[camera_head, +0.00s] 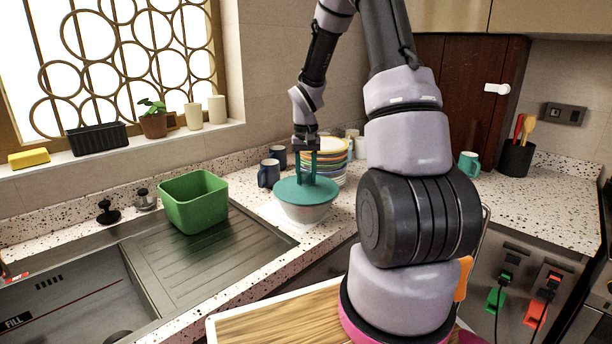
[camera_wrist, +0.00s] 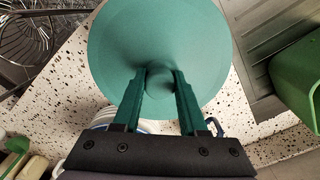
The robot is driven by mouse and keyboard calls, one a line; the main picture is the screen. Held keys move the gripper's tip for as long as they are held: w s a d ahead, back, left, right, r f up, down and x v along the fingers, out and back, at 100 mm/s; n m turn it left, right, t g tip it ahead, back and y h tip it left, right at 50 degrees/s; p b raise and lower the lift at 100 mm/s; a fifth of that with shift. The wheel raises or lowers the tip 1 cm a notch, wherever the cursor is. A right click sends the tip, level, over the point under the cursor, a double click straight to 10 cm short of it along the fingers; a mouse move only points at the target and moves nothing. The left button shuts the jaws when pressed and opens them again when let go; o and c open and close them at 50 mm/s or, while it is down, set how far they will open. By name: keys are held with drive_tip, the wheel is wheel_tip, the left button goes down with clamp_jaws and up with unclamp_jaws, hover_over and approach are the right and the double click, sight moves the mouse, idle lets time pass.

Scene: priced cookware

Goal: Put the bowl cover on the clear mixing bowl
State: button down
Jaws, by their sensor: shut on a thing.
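The bowl cover (camera_head: 307,190) is a round teal lid with a knob in its middle. In the head view it lies over the top of the clear mixing bowl (camera_head: 305,214), which stands on the counter right of the sink. My gripper (camera_head: 313,178) points down from above with its teal fingers at the lid's knob, shut on it. In the wrist view the cover (camera_wrist: 160,45) fills the top middle, and the fingers of my gripper (camera_wrist: 160,82) close on the knob from both sides. The cover hides the bowl there. I cannot tell whether the cover rests fully on the rim.
A green tub (camera_head: 194,203) stands on the drainboard left of the bowl. Dark mugs (camera_head: 268,173) and a stack of plates (camera_head: 328,160) stand close behind the bowl. A wooden board (camera_head: 285,320) is in front. Some counter right of my arm is clear.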

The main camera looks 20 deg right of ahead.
drive_tip(key=shift+f, duration=0.4)
idle(0.3)
unclamp_jaws()
drive_tip(key=shift+r, duration=0.15)
idle(0.6)
wheel_tip(320, 180, up, 10)
drive_tip(key=shift+r, duration=0.25)
idle(0.9)
